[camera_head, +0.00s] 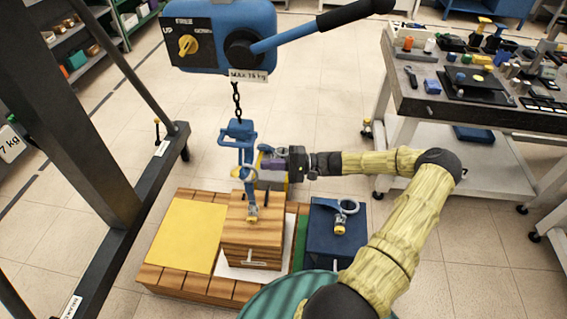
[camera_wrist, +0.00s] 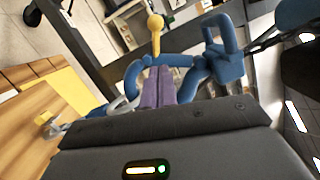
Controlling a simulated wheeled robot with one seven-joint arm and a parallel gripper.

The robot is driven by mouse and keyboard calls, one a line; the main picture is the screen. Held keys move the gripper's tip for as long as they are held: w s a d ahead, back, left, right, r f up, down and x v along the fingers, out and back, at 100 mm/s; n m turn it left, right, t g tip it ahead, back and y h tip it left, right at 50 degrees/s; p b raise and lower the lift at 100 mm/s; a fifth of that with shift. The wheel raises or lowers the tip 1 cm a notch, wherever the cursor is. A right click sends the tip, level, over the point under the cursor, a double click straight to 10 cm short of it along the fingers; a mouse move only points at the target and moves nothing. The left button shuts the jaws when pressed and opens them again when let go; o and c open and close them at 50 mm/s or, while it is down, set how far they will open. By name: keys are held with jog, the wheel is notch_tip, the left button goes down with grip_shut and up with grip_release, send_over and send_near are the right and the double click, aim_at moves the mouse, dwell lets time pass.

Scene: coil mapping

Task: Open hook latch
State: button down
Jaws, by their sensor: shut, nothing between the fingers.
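A blue hook (camera_head: 239,130) hangs on a chain from the hoist, above a wooden block (camera_head: 250,232). In the wrist view the hook (camera_wrist: 228,62) shows close up, with a blue curved part and a yellow-knobbed latch lever (camera_wrist: 155,32) standing up just beyond my fingertips. My gripper (camera_head: 262,166) is beside the hook's right side in the head view. Its purple fingers (camera_wrist: 158,88) are shut and empty, close to the blue curved part. I cannot tell whether they touch it. The lower hook and its link to the block are partly hidden.
The blue hoist (camera_head: 222,35) with a lever handle is above. A yellow plate (camera_head: 186,235) and a dark blue block (camera_head: 331,232) flank the wooden block on the pallet (camera_head: 190,287). A tool cart (camera_head: 450,115) stands right; a dark frame post (camera_head: 80,110) stands left.

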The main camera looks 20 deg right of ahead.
aim_at(238, 169)
jog(key=a, duration=0.3)
jog(key=a+r+p, duration=0.1)
jog(key=a, duration=0.1)
jog(key=shift+a, duration=0.15)
jog(key=shift+s+a, duration=0.2)
jog(key=shift+a, duration=0.35)
